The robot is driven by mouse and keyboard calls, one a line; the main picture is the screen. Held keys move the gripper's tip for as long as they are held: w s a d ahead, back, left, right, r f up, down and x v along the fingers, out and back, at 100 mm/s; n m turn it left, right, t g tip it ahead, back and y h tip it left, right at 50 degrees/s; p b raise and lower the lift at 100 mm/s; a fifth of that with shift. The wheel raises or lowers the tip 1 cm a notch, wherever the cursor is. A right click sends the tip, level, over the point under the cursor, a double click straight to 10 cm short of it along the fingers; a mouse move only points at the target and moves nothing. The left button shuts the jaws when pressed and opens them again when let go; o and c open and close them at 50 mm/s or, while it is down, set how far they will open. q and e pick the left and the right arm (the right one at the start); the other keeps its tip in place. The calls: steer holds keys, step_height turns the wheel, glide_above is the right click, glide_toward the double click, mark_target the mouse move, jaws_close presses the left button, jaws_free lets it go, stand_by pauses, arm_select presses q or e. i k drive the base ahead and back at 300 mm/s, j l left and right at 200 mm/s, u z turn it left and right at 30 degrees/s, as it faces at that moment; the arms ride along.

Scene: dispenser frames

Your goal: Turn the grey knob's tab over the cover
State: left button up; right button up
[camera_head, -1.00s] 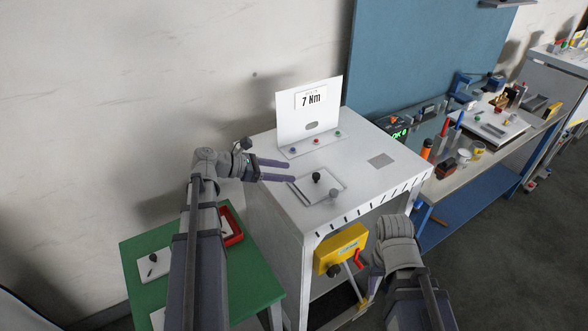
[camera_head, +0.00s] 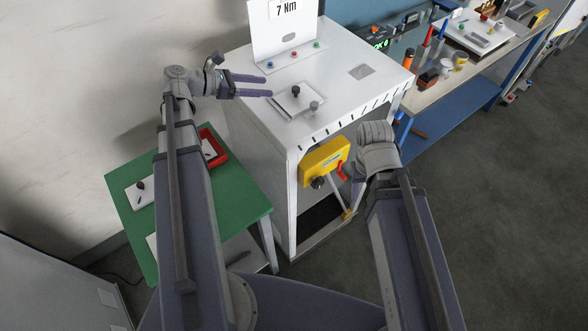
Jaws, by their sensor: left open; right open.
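The cover (camera_head: 284,104) is a flat white plate on top of the white cabinet, with a black knob (camera_head: 296,91) standing on it. The small grey knob (camera_head: 314,106) sits at the cover's front right corner; which way its tab points is too small to tell. My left gripper (camera_head: 268,86) is open and empty, its two purple fingers pointing right, just left of the cover and apart from the knobs. My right gripper (camera_head: 358,190) is low in front of the cabinet, mostly hidden by its own wrist, with nothing visible in it.
An upright sign reading 7 Nm (camera_head: 284,35) stands behind the cover, with small coloured buttons at its foot. A yellow box with a red handle (camera_head: 325,160) is on the cabinet front. A green table (camera_head: 235,205) with a red tray (camera_head: 218,142) stands at left. The cabinet top's right side is mostly clear.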

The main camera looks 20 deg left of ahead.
mark_target(314, 105)
steer(key=k+l, duration=0.1)
steer(key=l, duration=0.3)
steer(key=k+l, duration=0.1)
steer(key=l, duration=0.25)
steer(key=k+l, duration=0.1)
steer(key=l, duration=0.3)
steer(key=l+u, duration=0.1)
steer(key=l, duration=0.4)
steer(key=i, duration=0.05)
